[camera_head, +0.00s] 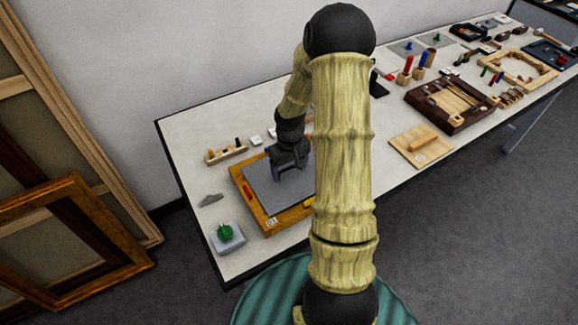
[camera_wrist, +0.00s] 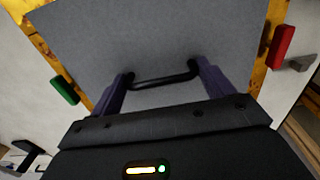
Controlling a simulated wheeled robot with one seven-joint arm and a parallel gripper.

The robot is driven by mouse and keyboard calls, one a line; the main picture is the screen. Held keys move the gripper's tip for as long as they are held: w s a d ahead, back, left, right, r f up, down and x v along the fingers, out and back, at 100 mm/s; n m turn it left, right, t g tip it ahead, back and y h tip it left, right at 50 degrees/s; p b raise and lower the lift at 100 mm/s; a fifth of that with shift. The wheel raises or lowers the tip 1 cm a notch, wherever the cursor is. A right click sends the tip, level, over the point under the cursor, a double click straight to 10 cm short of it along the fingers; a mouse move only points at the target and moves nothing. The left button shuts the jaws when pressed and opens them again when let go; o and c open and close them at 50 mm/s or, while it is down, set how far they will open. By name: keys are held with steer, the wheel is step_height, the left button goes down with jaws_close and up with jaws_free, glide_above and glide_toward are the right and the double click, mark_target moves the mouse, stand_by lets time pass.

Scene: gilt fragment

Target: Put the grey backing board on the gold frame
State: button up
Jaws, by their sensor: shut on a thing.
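The grey backing board (camera_head: 262,187) lies over the gold frame (camera_head: 243,195) on the table, with the frame's rim showing around its left and front sides. In the wrist view the board (camera_wrist: 160,40) fills the middle, and gold frame edges (camera_wrist: 270,35) show at both sides. My gripper (camera_head: 289,170) is above the board. In the wrist view its fingers (camera_wrist: 162,88) are shut on the board's black handle (camera_wrist: 165,80). A red tab (camera_wrist: 280,46) and a green tab (camera_wrist: 64,90) sit at the frame's edges. My arm hides the board's right part, so I cannot tell whether it is fully seated.
A wooden block with pegs (camera_head: 226,152) stands behind the frame. A grey block with a green knob (camera_head: 227,236) is at the table's front left. A wooden board (camera_head: 420,146) and a dark tray (camera_head: 448,107) lie to the right. Large frames (camera_head: 75,220) lean at the left.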

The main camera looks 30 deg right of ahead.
mark_target(290, 167)
steer(key=shift+f, duration=0.15)
steer(key=o, duration=1)
steer(key=shift+r+p, duration=0.3)
steer(key=shift+r, duration=0.15)
step_height(290, 167, up, 12)
steer(key=b, duration=0.1)
steer(key=shift+a, duration=0.1)
steer(key=s+a+r+t, duration=0.2)
steer(key=s+a, duration=1)
steer(key=a, duration=0.1)
steer(key=shift+s+a+t, duration=0.25)
steer(key=shift+a+t, duration=0.05)
